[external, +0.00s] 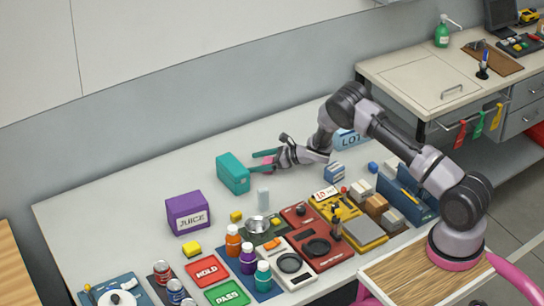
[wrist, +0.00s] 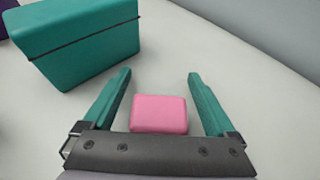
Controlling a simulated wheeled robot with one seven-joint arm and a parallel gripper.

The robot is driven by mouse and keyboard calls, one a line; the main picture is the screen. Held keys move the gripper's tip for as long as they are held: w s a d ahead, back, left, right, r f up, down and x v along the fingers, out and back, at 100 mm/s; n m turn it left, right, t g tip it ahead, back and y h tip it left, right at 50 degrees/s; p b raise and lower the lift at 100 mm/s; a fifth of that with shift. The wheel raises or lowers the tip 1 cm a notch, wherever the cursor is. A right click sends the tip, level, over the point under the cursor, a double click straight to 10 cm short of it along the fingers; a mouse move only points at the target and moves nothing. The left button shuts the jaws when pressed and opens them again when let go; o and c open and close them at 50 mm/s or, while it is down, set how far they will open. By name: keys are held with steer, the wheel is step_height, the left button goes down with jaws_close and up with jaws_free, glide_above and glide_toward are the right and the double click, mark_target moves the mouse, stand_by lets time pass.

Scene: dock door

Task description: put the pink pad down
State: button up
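The pink pad (wrist: 159,114) shows in the wrist view as a small rounded block, between the two teal fingers of my gripper (wrist: 160,77). There is a visible gap between the pad and each finger, so the gripper is open and not clamped on it. The pad seems to rest on the pale tabletop, close to the palm. In the external view my gripper (external: 253,162) is low over the back of the table, its fingers spread; I cannot make out the pad there.
A teal box (external: 233,173) stands just left of my fingertips; it also shows in the wrist view (wrist: 80,45). A purple juice box (external: 187,211) is farther left. Bottles, cans and trays crowd the front.

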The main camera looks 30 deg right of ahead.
steer(key=shift+r, duration=0.1)
steer(key=v, duration=1.2)
steer(key=shift+w+a+r, duration=0.1)
steer(key=w+d+r+m+t+h, duration=0.1)
steer(key=d+r+m+h, duration=0.15)
steer(key=r+m, duration=0.35)
steer(key=w+d+r+m+t+h, duration=0.2)
steer(key=d+r+m, duration=0.15)
steer(key=r, duration=0.55)
steer(key=s+d+r+m+h, duration=0.2)
steer(key=s+d+r+m, duration=0.2)
steer(key=r+m, duration=0.35)
steer(key=s+d+r+m+h, duration=0.3)
steer(key=s+r+m, duration=0.1)
steer(key=r+m, duration=0.35)
steer(key=s+r+m+g, duration=0.2)
steer(key=s+r+m, duration=0.3)
steer(key=s+m, duration=0.6)
steer(key=s+r+m+g, duration=0.2)
steer(key=s+r+m, duration=0.4)
steer(key=s, duration=0.9)
steer(key=s+a+f+m+y, duration=0.1)
steer(key=s+a+m, duration=0.1)
steer(key=s+m, duration=0.2)
steer(key=s+a+f+m+g+y, duration=0.1)
steer(key=s+a+m, duration=0.2)
steer(key=s, duration=0.6)
steer(key=shift+s+m+g, duration=0.25)
steer(key=shift+m+g, duration=0.05)
steer(key=shift+m, duration=0.05)
